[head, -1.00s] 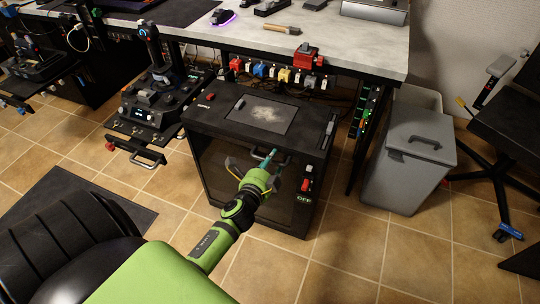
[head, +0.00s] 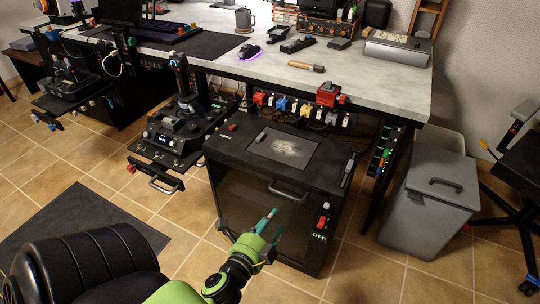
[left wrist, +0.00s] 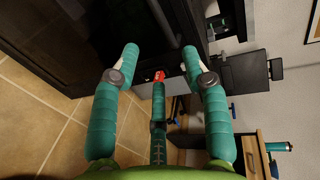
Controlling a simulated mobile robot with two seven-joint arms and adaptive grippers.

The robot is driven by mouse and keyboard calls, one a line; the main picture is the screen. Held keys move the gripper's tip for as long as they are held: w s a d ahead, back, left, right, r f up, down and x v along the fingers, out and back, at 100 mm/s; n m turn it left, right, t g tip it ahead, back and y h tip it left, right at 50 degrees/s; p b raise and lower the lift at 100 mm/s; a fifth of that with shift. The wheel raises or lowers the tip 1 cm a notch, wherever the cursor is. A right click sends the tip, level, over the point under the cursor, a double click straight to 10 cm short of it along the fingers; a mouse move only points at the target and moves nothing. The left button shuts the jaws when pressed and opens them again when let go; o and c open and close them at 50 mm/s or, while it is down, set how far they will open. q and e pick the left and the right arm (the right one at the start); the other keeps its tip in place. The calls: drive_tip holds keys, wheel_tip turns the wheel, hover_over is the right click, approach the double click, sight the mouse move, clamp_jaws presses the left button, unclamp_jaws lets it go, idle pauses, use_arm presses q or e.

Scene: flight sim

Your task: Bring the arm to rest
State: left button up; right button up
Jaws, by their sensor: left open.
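My left gripper (head: 268,226) is in front of the black cabinet (head: 235,198), below its door handle (head: 289,190). In the left wrist view its teal fingers (left wrist: 160,62) are spread apart with nothing held between them. The cabinet's dark front fills the upper left of that view. The green arm reaches in from the bottom of the head view. My right gripper is not in view.
A grey desk (head: 390,88) stands above and behind the cabinet. A grey bin (head: 430,205) stands to its right. A joystick stand (head: 180,125) with a pulled-out handle is to its left. A dark chair (head: 520,150) is at the far right. Tiled floor is open in front.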

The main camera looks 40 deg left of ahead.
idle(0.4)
